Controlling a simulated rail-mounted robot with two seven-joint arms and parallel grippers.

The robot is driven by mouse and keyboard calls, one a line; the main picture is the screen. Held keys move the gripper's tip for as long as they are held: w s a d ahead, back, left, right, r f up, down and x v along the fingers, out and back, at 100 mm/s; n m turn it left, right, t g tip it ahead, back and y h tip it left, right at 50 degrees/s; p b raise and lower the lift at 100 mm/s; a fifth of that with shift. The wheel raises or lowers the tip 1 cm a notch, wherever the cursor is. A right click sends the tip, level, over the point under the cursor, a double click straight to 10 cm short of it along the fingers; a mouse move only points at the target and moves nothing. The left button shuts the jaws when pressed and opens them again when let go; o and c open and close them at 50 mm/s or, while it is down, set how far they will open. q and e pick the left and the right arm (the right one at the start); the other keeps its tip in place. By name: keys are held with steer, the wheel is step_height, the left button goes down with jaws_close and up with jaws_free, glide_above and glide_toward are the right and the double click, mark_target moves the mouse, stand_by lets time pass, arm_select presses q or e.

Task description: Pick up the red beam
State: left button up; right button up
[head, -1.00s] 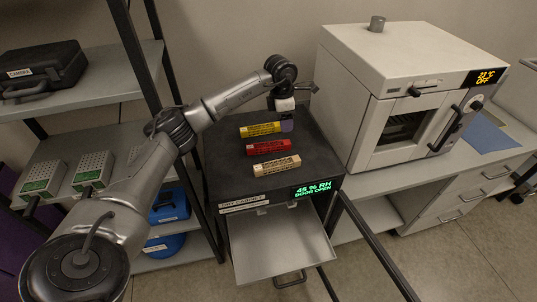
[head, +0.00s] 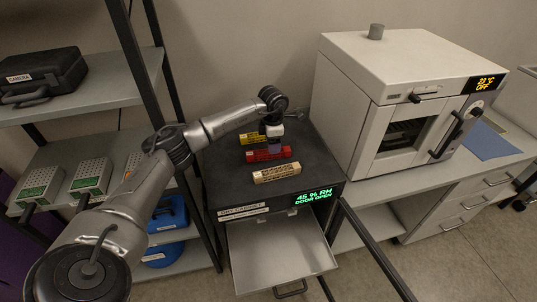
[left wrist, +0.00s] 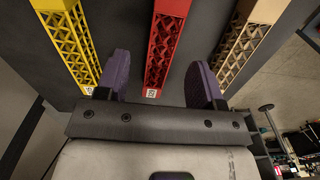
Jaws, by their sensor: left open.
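The red beam (head: 268,154) lies on the black top of the dry cabinet (head: 222,182), between the yellow beam (head: 250,139) and the tan beam (head: 277,173). My left gripper (head: 272,146) points down over the red beam. In the left wrist view the red lattice beam (left wrist: 166,40) lies between the two purple fingertips of my open left gripper (left wrist: 159,78), with a gap on each side. The yellow beam (left wrist: 68,42) is left of the fingers and the tan beam (left wrist: 243,40) is right of them. My right gripper is not in view.
A white oven (head: 410,80) stands right of the cabinet. The cabinet's tray (head: 280,252) is pulled out at the front and its door (head: 370,245) hangs open. A shelf rack (head: 100,140) with a black case (head: 42,72) stands on the left.

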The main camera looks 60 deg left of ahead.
mark_target(268, 154)
arm_select(q)
steer(key=shift+s+f, duration=0.1)
steer(key=shift+f, duration=2.05)
steer(key=shift+c, duration=0.2)
steer(key=c, duration=1)
steer(key=shift+o, duration=0.2)
steer(key=shift+r, duration=0.1)
